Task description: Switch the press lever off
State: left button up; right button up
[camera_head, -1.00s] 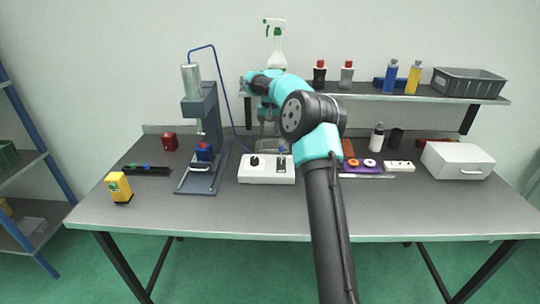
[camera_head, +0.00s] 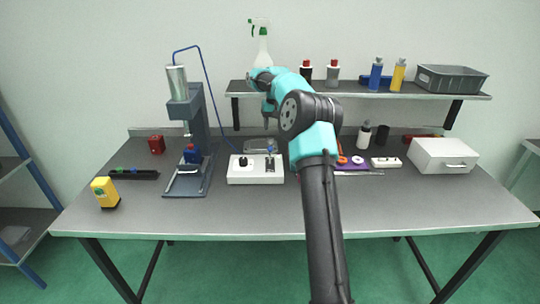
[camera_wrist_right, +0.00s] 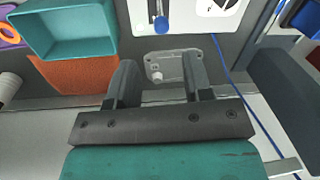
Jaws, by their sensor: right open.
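The white control box (camera_head: 255,176) stands on the table, just right of the blue press (camera_head: 195,150). It carries a black knob (camera_head: 243,161) and a small lever with a blue tip (camera_head: 270,149). In the right wrist view the lever's blue tip (camera_wrist_right: 161,24) shows at the top, beyond the fingertips. My right gripper (camera_head: 267,107) is above and behind the box, partly hidden by its own arm. In the right wrist view its two fingers (camera_wrist_right: 160,78) are apart, with nothing held between them. My left gripper is not in view.
A grey metal plate (camera_wrist_right: 168,66) lies behind the box. A blue hose (camera_head: 219,105) runs from the press to the box. A shelf (camera_head: 400,96) with bottles is at the back. A teal tray (camera_wrist_right: 65,32) shows in the wrist view. The table front is clear.

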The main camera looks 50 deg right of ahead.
aim_at(271, 149)
jog(key=f, duration=0.9)
jog(key=a+f, duration=0.1)
jog(key=f, duration=0.4)
jog(key=shift+w, duration=0.4)
jog(key=shift+c, duration=0.3)
grip_shut()
